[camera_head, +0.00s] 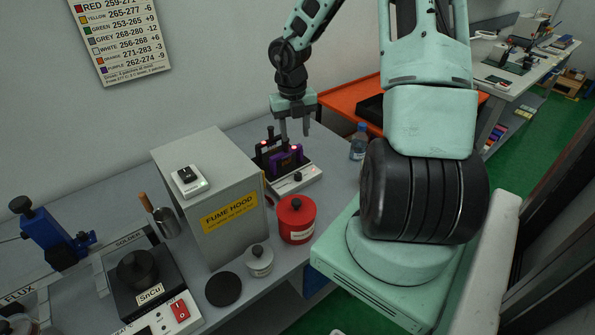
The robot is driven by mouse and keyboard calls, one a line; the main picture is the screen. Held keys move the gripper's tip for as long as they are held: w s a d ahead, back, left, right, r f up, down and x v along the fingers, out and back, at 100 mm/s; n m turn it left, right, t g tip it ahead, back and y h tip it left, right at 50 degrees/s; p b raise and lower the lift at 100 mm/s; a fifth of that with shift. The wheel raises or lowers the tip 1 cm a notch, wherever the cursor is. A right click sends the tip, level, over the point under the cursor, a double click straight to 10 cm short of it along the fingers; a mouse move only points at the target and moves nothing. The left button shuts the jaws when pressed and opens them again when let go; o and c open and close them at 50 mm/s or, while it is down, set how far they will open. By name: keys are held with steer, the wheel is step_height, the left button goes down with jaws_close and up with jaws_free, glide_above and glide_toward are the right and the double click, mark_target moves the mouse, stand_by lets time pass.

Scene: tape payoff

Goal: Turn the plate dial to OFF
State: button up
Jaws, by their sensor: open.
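My gripper (295,132) points down with its two fingers apart and nothing visible between them. It is above a small white-based unit (310,174) at the back of the bench. The unit carries dark upright parts, a purple piece (287,160) and small red lights. A small knob-like spot (297,177) shows on its front face, too small to read. No OFF mark can be made out, and I cannot tell for sure which part is the plate dial. The fingertips appear apart from the unit.
A grey fume hood box (225,238) stands left of the unit. A red canister (297,220), a grey lidded pot (259,261) and a black disc (223,289) are in front. A solder pot (137,271) with a red switch (180,310) is front left. A bottle (358,142) stands right.

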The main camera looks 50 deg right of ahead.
mark_target(298, 174)
steer(key=f, duration=1)
steer(key=f+b, duration=0.1)
steer(key=f, duration=0.4)
steer(key=shift+s+d, duration=0.2)
steer(key=shift+d, duration=0.15)
steer(key=shift+r, duration=0.1)
jaws_close()
